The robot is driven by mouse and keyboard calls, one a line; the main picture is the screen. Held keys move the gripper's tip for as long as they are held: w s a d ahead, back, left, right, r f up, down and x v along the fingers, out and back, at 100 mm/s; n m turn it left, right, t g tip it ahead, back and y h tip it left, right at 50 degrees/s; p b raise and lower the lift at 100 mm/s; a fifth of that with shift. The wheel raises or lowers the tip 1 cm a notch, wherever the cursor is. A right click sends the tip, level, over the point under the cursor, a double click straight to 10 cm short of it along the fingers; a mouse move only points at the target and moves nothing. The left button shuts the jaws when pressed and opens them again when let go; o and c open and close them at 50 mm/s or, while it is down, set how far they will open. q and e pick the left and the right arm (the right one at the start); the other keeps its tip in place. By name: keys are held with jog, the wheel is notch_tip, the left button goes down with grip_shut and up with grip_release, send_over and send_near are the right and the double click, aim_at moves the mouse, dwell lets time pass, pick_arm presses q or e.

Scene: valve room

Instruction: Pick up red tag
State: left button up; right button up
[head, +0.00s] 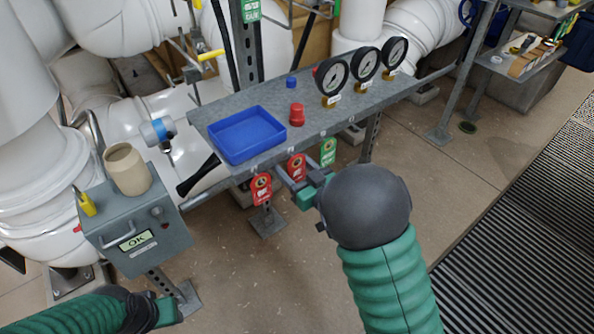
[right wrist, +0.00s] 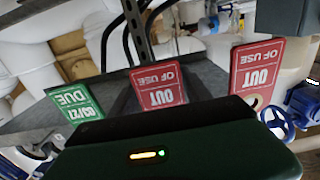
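Two red tags hang from the front edge of the grey shelf: a left one (head: 261,189) and a middle one (head: 297,167). In the right wrist view both read "OUT OF USE" upside down, the middle tag (right wrist: 160,87) straight ahead and the other (right wrist: 254,70) at the right. A green tag (head: 328,152) hangs beside them; it also shows in the wrist view (right wrist: 76,102). My right gripper (head: 294,182) is just below and in front of the middle red tag, fingers apart; contact cannot be told. My left gripper (head: 166,308) is low at the left, far from the tags.
The shelf (head: 222,108) carries a blue tray (head: 247,134), a red knob (head: 297,114) and several gauges (head: 331,78). A grey box (head: 135,232) with an "OK" display stands left. White pipes fill the back left. Floor in front is clear.

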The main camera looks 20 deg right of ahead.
jog(key=shift+a, duration=0.1)
jog(key=c, duration=0.8)
jog(key=shift+o, duration=0.2)
jog(key=shift+r+p, duration=0.2)
jog(key=shift+p, duration=0.1)
jog(key=p+v, duration=0.1)
jog(key=v, duration=0.1)
jog(key=p+v, duration=0.1)
jog(key=v, duration=0.4)
jog(key=shift+s+d+r+p, duration=0.25)
jog(key=shift+s+r+p, duration=0.05)
jog(key=shift+p, duration=0.1)
jog(key=p, duration=1.1)
send_near(298, 169)
jog(key=v, duration=0.4)
jog(key=shift+s, duration=0.35)
